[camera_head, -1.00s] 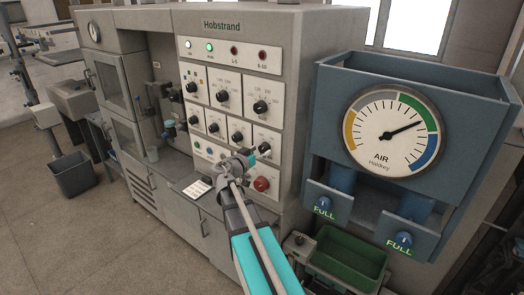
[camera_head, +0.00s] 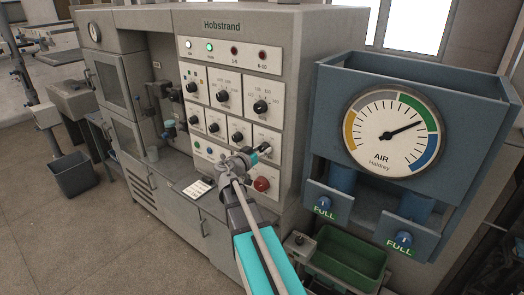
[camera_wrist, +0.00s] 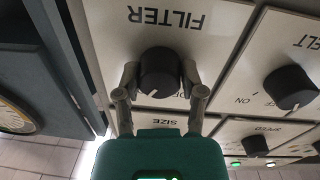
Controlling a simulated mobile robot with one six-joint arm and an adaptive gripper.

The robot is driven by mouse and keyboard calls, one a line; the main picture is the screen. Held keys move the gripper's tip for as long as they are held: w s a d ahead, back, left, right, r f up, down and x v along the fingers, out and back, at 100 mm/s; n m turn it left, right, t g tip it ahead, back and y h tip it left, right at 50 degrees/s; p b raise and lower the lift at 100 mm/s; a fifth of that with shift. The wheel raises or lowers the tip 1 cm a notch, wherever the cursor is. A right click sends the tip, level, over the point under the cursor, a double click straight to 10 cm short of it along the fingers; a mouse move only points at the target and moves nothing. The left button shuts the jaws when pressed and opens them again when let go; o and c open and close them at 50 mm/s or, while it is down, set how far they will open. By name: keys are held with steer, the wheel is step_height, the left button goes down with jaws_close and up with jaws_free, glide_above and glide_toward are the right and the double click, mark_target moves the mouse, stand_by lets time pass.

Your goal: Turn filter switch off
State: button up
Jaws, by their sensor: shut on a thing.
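The filter switch (camera_wrist: 158,72) is a round black knob with a white pointer mark on a pale plate lettered FILTER, upside down in the wrist view. Its mark points to the bottom of that view, slightly left. Part of an OFF label shows to the knob's lower right; the rest of the lettering around it is hidden. My gripper (camera_wrist: 160,84) is shut on the knob, one finger on each side. In the head view my gripper (camera_head: 264,149) is at the lower right of the Hobstrand panel and hides the knob.
A belt knob (camera_wrist: 289,87) and a speed knob (camera_wrist: 256,146) sit close by. A red button (camera_head: 262,184) is just below my gripper. The blue air gauge unit (camera_head: 480,85) stands to the right. Open floor lies at the left.

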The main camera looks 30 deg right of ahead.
steer(key=shift+n, duration=0.4)
steer(key=n, duration=1.1)
steer(key=shift+s+t+b, duration=0.1)
steer(key=shift+t+b, duration=0.3)
steer(key=shift+n, duration=0.3)
steer(key=o, duration=1.2)
steer(key=shift+c, duration=0.2)
steer(key=shift+m, duration=0.4)
